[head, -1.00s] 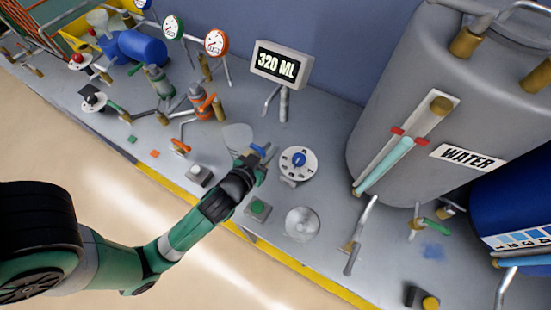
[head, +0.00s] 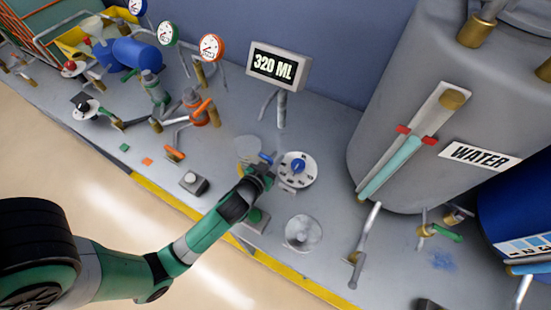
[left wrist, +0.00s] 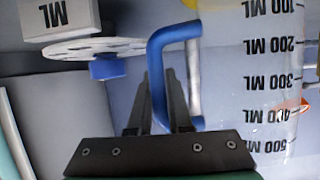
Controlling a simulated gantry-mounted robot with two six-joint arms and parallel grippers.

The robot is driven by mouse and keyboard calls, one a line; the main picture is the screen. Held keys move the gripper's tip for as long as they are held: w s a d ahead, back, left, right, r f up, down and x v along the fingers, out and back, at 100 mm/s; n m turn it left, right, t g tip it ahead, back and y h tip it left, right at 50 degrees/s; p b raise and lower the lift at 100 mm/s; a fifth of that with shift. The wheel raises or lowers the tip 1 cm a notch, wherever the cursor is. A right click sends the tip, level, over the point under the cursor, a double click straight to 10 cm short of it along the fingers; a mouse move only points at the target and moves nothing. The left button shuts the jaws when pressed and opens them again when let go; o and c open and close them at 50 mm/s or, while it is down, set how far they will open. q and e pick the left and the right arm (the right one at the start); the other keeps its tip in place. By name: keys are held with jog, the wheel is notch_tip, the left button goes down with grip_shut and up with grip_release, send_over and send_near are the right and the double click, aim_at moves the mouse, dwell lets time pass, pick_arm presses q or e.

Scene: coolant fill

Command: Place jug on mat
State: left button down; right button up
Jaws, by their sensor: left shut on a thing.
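The jug (head: 249,148) is clear, with a blue handle (head: 265,158). My left gripper (head: 262,170) is shut on this handle. In the left wrist view the blue handle (left wrist: 160,75) lies between the gripper fingers (left wrist: 163,100), and the clear jug wall with black ML marks (left wrist: 260,80) is at the right. The jug is just left of the white dial (head: 297,170); whether its base touches the bench is unclear. A pale round disc (head: 303,233) lies on the bench near the front edge, right of the gripper; it may be the mat. My right gripper is out of view.
A display reading 320 ML (head: 277,67) stands behind the dial. A grey WATER tank (head: 400,70) stands at the right, with a pipe outlet (head: 362,250) in front. Valves and gauges fill the left.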

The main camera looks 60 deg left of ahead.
pick_arm(q)
jog(key=c, duration=0.8)
grip_release()
jog(key=shift+c, duration=0.2)
jog(key=shift+s+d+r, duration=0.15)
jog(key=shift+s+r, duration=0.05)
jog(key=p+v, duration=0.1)
jog(key=v, duration=1)
jog(key=shift+s+p, duration=0.25)
jog(key=shift+p, duration=0.1)
jog(key=shift+d, duration=0.1)
